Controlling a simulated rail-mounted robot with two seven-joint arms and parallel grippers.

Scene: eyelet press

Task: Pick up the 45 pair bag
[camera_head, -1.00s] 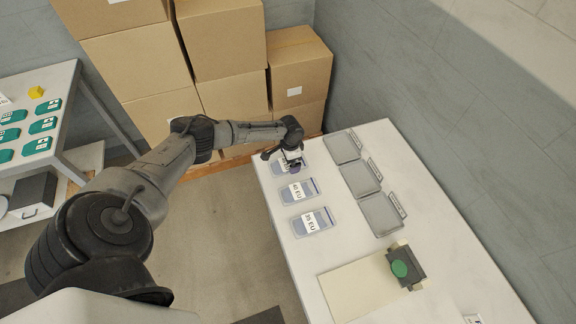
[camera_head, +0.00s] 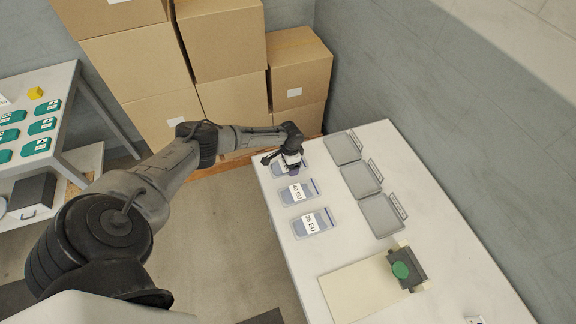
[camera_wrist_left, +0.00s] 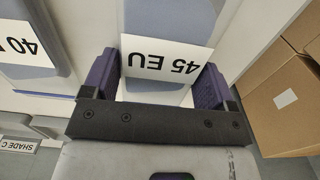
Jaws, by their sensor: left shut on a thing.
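The bag labelled 45 EU (camera_head: 280,170) lies at the far left end of the white table, partly hidden by my left gripper (camera_head: 291,163). In the left wrist view, the white 45 EU label (camera_wrist_left: 170,60) sits between the two purple fingers of my left gripper (camera_wrist_left: 158,76). These fingers are shut on the bag, one at each side of it. Whether the bag is clear of the table cannot be told. My right gripper is not in view.
The 40 EU bag (camera_head: 297,192) and the 35 EU bag (camera_head: 313,224) lie nearer on the table (camera_head: 440,225). Three grey trays (camera_head: 361,179) line its right side. Cardboard boxes (camera_head: 229,98) are stacked behind.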

